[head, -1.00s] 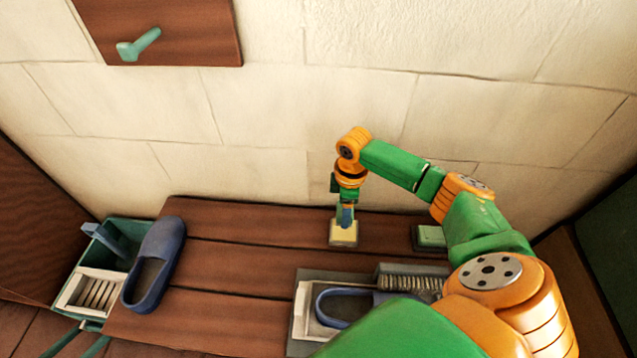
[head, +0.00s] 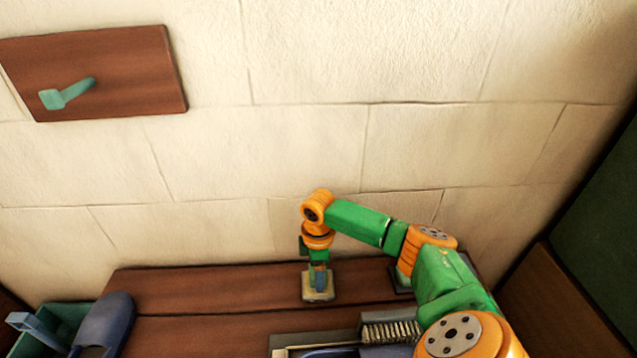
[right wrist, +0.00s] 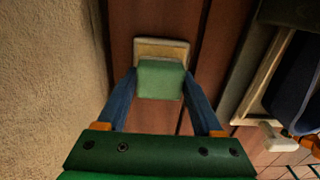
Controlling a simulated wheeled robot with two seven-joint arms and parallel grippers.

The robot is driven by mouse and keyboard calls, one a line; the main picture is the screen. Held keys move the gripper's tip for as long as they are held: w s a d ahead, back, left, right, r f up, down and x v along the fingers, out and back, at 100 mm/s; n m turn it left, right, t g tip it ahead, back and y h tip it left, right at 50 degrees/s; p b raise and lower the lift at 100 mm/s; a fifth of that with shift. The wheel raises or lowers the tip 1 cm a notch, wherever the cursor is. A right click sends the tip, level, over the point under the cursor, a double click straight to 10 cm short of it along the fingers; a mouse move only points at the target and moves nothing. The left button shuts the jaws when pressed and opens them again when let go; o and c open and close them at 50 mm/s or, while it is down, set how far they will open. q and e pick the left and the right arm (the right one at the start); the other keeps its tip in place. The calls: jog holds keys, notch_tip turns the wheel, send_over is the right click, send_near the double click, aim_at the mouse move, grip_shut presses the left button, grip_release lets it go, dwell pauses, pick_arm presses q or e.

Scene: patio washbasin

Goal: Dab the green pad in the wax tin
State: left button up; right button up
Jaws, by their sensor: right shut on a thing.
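The green pad (right wrist: 160,80) is a small block between the two blue fingers of my right gripper (right wrist: 158,90) in the right wrist view. The gripper is shut on it. The wax tin (right wrist: 160,46) is a pale, square, shallow thing directly beyond the pad, partly hidden by it. In the head view the tin (head: 309,296) sits on the brown bench near the wall. My right gripper (head: 319,280) points straight down over it, very low. The pad seems to be at the tin's surface, but I cannot tell if they touch. My left gripper is not in view.
The wall (head: 260,150) stands close behind the bench (head: 210,290). A blue clog (head: 105,322) and a green caddy (head: 60,322) are at the left. A bristle brush (head: 392,332) lies at the front right. A board with a green hook (head: 68,94) hangs above.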

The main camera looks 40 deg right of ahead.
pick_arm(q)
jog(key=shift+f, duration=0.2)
pick_arm(e)
jog(key=shift+f, duration=0.5)
dwell(0.6)
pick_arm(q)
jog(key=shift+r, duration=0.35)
pick_arm(e)
jog(key=shift+f, duration=0.1)
dwell(1.2)
jog(key=shift+r+p, duration=0.2)
jog(key=shift+p, duration=0.15)
notch_tip(320, 180, up, 2)
jog(key=p, duration=0.3)
jog(key=shift+r, duration=0.25)
notch_tip(320, 180, up, 4)
jog(key=p, duration=0.4)
jog(key=shift+p, duration=0.35)
jog(key=shift+r, duration=0.1)
jog(key=shift+p, duration=0.3)
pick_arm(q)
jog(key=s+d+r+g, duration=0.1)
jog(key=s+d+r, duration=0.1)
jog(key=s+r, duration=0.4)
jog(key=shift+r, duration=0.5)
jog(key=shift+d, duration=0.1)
